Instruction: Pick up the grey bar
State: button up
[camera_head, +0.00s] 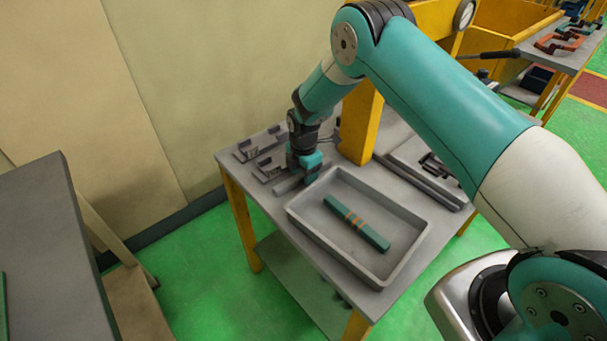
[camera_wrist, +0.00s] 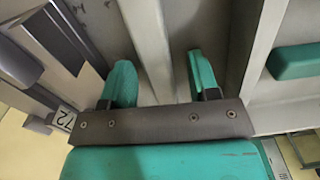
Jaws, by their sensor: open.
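The grey bar (camera_head: 287,185) lies on the grey table, just left of the tray, partly hidden by my gripper (camera_head: 305,176). In the wrist view the grey bar (camera_wrist: 147,38) runs up the picture between the two teal fingers of my gripper (camera_wrist: 161,78). The fingers stand apart, with a visible gap on each side of the bar. My gripper is open and low over the bar. The near end of the bar is hidden behind the gripper body in the wrist view.
Grey metal holders (camera_head: 259,148) stand at the table's back left. A yellow post (camera_head: 361,122) rises behind. Other grey parts (camera_head: 437,168) lie at right.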

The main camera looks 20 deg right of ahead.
jog(key=c, duration=1)
grip_shut()
jog(key=shift+r, duration=0.15)
